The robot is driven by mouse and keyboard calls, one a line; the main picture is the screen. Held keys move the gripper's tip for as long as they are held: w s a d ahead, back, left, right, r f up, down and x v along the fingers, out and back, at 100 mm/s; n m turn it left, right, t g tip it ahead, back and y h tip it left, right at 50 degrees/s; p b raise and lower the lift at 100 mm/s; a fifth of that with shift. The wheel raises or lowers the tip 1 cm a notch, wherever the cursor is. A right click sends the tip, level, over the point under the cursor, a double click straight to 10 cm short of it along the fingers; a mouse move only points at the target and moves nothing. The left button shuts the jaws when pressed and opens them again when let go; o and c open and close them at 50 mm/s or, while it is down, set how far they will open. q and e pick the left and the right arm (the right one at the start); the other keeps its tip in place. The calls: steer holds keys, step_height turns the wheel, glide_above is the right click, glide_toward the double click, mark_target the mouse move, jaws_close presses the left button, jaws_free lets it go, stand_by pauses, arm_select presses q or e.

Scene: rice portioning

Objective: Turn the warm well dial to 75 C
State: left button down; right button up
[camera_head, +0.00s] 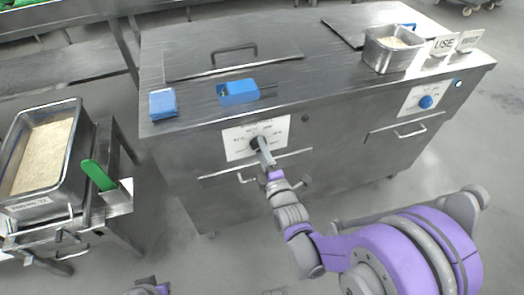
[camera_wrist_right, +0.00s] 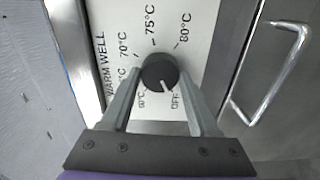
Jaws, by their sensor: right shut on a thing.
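The warm well dial (camera_wrist_right: 160,70) is a round black knob on a white plate (camera_head: 238,150) on the steel counter's front. My right gripper (camera_head: 262,146) reaches up to it; its fingers are on both sides of the knob in the wrist view (camera_wrist_right: 160,78), shut on it. The dial's white mark points toward the OFF label, away from the 75°C label (camera_wrist_right: 150,25). Labels for 70°C and 80°C are on either side of 75°C. In the head view the gripper partly hides the dial. My left gripper is not clearly in view.
A second, blue dial (camera_head: 426,102) is on the counter front at the right. Handles (camera_wrist_right: 290,70) stick out near the warm well plate. A steel pan (camera_head: 386,60), a blue box (camera_head: 238,99) and a blue block (camera_head: 162,105) sit on top. A rice pan (camera_head: 80,125) stands at the left.

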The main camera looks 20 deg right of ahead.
steer(key=m, duration=1.5)
steer(key=shift+b, duration=0.4)
steer(key=m, duration=0.5)
steer(key=shift+m, duration=0.4)
steer(key=shift+m+b, duration=0.6)
steer(key=shift+m, duration=8.1)
